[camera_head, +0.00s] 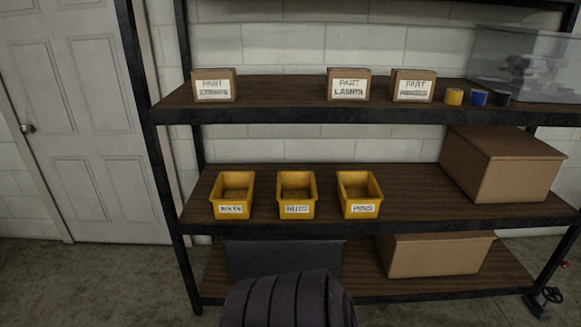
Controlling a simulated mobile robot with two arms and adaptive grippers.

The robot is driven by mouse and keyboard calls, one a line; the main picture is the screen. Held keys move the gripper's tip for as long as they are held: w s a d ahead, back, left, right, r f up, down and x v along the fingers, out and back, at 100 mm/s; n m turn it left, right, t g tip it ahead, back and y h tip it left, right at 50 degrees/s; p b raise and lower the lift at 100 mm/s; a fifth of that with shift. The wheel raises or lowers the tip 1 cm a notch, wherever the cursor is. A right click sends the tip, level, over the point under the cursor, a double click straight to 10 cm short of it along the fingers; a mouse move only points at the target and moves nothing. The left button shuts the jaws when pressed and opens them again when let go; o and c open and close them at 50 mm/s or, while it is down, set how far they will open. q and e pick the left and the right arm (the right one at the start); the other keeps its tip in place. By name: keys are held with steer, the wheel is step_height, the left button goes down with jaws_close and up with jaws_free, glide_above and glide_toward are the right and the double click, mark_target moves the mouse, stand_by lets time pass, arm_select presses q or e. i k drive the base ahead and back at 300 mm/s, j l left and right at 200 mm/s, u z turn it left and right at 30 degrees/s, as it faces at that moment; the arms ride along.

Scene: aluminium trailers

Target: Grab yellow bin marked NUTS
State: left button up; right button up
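The yellow bin marked NUTS (296,194) stands upright on the middle shelf, between two other yellow bins, with its label facing me. The left yellow bin (232,194) has a label that is hard to read. The right yellow bin (358,194) is marked PINS. All three look empty inside as far as I can see. Neither of my grippers is in view.
The bins stand on the wooden middle shelf (410,210) of a dark-framed rack. A large brown box (500,165) is at its right end. Small labelled boxes (348,86) and a clear tub (530,65) are on the shelf above. A white door (95,130) is at left.

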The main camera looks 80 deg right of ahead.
mark_target(297, 194)
steer(key=z, duration=2.8)
